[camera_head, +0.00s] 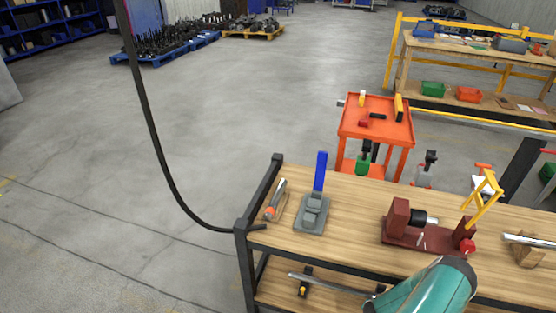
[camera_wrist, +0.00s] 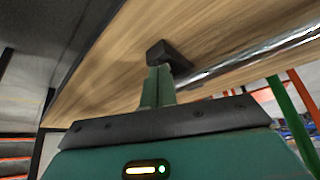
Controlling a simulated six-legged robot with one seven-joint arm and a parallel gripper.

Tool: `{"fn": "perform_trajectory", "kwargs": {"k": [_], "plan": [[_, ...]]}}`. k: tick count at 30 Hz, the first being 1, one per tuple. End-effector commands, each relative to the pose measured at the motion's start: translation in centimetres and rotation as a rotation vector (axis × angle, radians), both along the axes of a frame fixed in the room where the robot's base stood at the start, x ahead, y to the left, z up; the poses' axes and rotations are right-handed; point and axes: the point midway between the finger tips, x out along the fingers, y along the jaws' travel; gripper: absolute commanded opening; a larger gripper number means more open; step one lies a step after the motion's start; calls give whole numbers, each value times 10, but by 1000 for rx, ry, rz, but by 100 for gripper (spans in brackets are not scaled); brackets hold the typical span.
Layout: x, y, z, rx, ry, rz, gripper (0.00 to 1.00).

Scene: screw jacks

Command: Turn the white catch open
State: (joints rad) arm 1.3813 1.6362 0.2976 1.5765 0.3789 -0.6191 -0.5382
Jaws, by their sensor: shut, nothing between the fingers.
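A dark red fixture (camera_head: 400,235) with a black cylinder (camera_head: 424,218) stands on the wooden bench top. A small pale piece (camera_head: 421,241) sits low on its front; I cannot tell whether this is the white catch. No white catch shows clearly in the wrist view. My gripper (camera_wrist: 159,72) is shut and empty in the wrist view, its fingertips in front of a black block (camera_wrist: 168,54) by a metal rod (camera_wrist: 255,54). I cannot tell whether they touch. In the head view my teal arm covers the bench's front edge and the fingers are hidden.
A grey device with an upright blue lever (camera_head: 320,172) and an orange-handled tool (camera_head: 273,207) stand left on the bench (camera_head: 355,200). A yellow frame (camera_head: 485,195) rises at the right. A rod (camera_head: 330,281) lies on the lower shelf. An orange cart (camera_head: 376,134) stands behind.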

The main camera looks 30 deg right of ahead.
Motion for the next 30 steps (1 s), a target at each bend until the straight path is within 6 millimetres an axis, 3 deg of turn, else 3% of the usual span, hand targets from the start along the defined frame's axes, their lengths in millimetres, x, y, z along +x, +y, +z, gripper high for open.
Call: {"fn": "perform_trajectory", "kwargs": {"k": [30], "plan": [[0, -7, 0, 0, 0, 0, 0]]}}
